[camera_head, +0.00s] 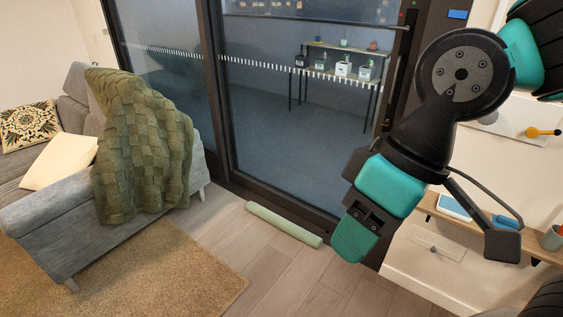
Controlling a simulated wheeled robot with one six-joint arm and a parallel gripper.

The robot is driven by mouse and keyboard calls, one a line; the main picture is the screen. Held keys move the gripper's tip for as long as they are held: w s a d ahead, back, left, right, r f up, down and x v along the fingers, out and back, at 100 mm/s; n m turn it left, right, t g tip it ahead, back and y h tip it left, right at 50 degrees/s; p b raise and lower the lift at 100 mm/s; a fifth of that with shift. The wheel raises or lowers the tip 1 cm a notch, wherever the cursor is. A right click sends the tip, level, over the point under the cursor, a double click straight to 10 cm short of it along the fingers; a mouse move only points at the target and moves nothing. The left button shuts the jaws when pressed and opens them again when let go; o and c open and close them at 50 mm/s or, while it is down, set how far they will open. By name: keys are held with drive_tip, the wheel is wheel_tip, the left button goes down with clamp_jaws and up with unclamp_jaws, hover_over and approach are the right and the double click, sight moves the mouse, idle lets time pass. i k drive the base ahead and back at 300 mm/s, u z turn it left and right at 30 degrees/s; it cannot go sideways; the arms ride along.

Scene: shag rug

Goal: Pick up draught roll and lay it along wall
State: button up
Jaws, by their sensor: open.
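The draught roll (284,224) is a pale green cylinder. It lies on the wooden floor close to the bottom frame of the dark glass sliding door, slanting from upper left to lower right. My gripper (428,248) is open and empty, with its teal and black fingers spread apart. It hangs in the air to the right of the roll, in front of the door frame and the wall. The cream wall (418,284) shows below and to the right of my gripper. My gripper hides part of the door frame and wall.
A grey sofa (58,225) with a green knitted throw (140,145) stands at the left. A tan shag rug (150,275) covers the lower left floor. A wooden shelf (437,208) with small items juts from the right wall. Bare floor (300,280) lies in front of the roll.

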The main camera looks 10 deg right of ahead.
sight(294, 230)
drive_tip(key=u, duration=0.15)
drive_tip(key=i, duration=2.8)
drive_tip(key=z, duration=0.7)
